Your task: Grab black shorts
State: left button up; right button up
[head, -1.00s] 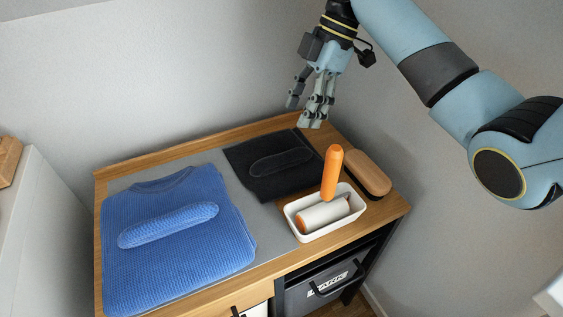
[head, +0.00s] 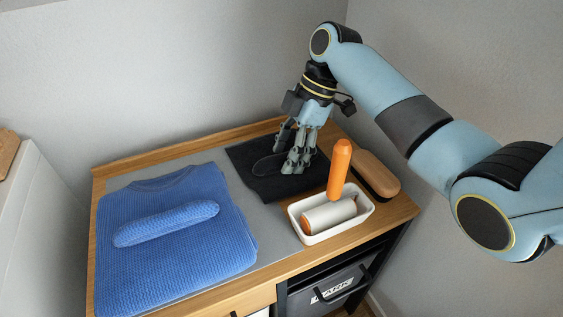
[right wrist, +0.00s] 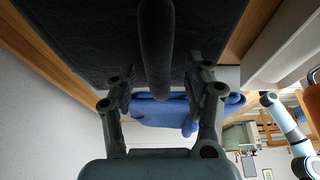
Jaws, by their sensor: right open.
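The black shorts (head: 252,157) lie folded flat on the grey mat at the back of the dresser top, with a raised dark roll across their middle. My right gripper (head: 287,166) is over the shorts, pointing down, its fingertips at or just above the roll. In the right wrist view the open fingers (right wrist: 158,92) stand on either side of the raised roll (right wrist: 157,50), with gaps between. The dark cloth (right wrist: 85,35) fills the upper part of that view. The fingers hide part of the roll in the head view. My left gripper is not in view.
A folded blue sweater (head: 180,245) with a rolled piece on top lies left of the shorts. A white tray (head: 333,236) with a lint roller and an orange-handled item stands at front right. A wooden brush (head: 377,174) lies behind it. A wall stands behind the dresser.

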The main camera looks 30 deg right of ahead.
dwell(0.4)
grip_shut()
